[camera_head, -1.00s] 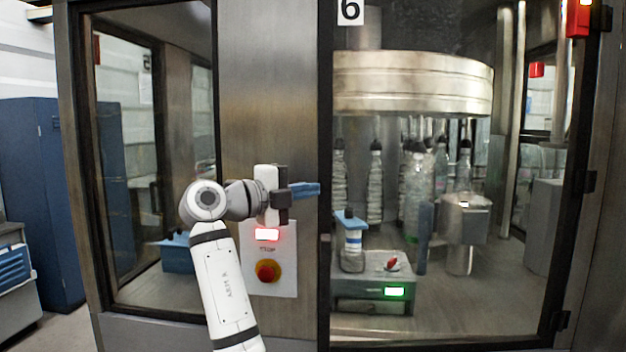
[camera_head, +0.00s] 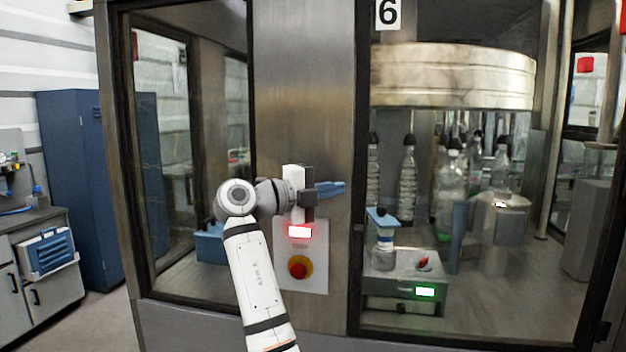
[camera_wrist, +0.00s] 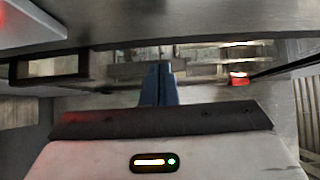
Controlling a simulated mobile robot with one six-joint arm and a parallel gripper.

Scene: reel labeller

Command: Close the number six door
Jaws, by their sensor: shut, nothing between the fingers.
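The number six plate (camera_head: 388,13) is at the top left of a tall, dark-framed bay (camera_head: 361,160) on the right of the head view. Dark hinge-like blocks (camera_head: 603,331) show on its right side. I cannot tell whether a door panel fills the bay or stands open. My gripper (camera_head: 333,188) is in front of the steel post, just left of the bay, with its blue fingers pointing right. The fingers are shut together and empty. They also show pressed together in the wrist view (camera_wrist: 158,84).
A panel below my gripper has a lit red lamp (camera_head: 300,232) and a red stop button (camera_head: 299,267). A green-lit unit (camera_head: 425,292) and several bottles stand inside the bay.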

